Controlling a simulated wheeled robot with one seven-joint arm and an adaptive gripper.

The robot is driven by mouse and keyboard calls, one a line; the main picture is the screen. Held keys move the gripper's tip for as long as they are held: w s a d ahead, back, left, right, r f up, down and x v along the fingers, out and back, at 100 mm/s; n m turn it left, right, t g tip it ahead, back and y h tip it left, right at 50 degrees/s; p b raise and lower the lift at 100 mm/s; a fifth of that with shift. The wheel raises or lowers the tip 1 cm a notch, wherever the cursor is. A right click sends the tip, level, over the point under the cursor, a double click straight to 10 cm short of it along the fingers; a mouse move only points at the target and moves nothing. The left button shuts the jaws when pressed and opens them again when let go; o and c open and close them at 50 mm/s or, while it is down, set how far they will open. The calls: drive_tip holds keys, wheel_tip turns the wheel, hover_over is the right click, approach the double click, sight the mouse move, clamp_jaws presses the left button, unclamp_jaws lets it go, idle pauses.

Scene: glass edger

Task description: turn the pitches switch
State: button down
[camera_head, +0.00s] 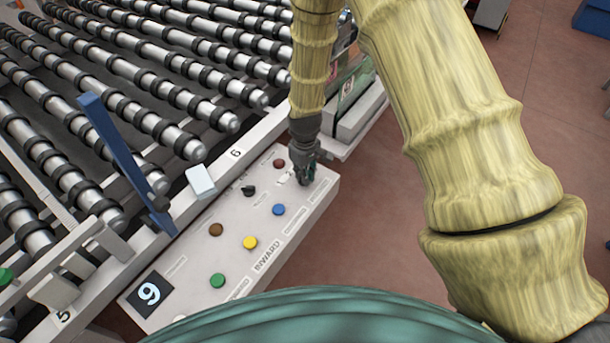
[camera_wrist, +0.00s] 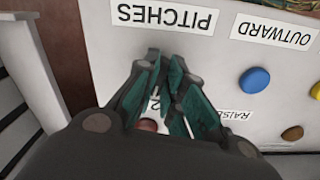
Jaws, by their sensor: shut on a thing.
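The PITCHES label (camera_wrist: 165,17) is upside down on the pale control panel (camera_wrist: 205,60) in the wrist view. My gripper (camera_wrist: 160,82) is just below that label with its teal fingers drawn together. It is shut on the pitches switch, which the fingers hide almost wholly. A printed "2" shows between the fingers, close to a dark red button (camera_wrist: 147,126). In the head view my gripper (camera_head: 304,177) comes down onto the far right end of the control panel (camera_head: 190,260), beside the red button (camera_head: 279,163).
A black knob (camera_head: 248,190), a blue button (camera_head: 279,209), a yellow button (camera_head: 250,242), a brown button (camera_head: 216,230) and a green button (camera_head: 217,280) are on the panel. A display (camera_head: 149,293) reads 9. Rollers (camera_head: 150,80) fill the left. Open floor (camera_head: 350,230) lies right of the panel.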

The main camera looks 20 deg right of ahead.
drive_tip(key=m+b, duration=0.1)
drive_tip(key=m, duration=0.5)
drive_tip(key=shift+a+m, duration=0.15)
drive_tip(key=shift+m, duration=0.15)
idle(0.3)
drive_tip(key=c, duration=1.5)
unclamp_jaws()
drive_tip(key=shift+r, duration=0.15)
wheel_tip(320, 180, up, 12)
drive_tip(key=shift+f, duration=0.1)
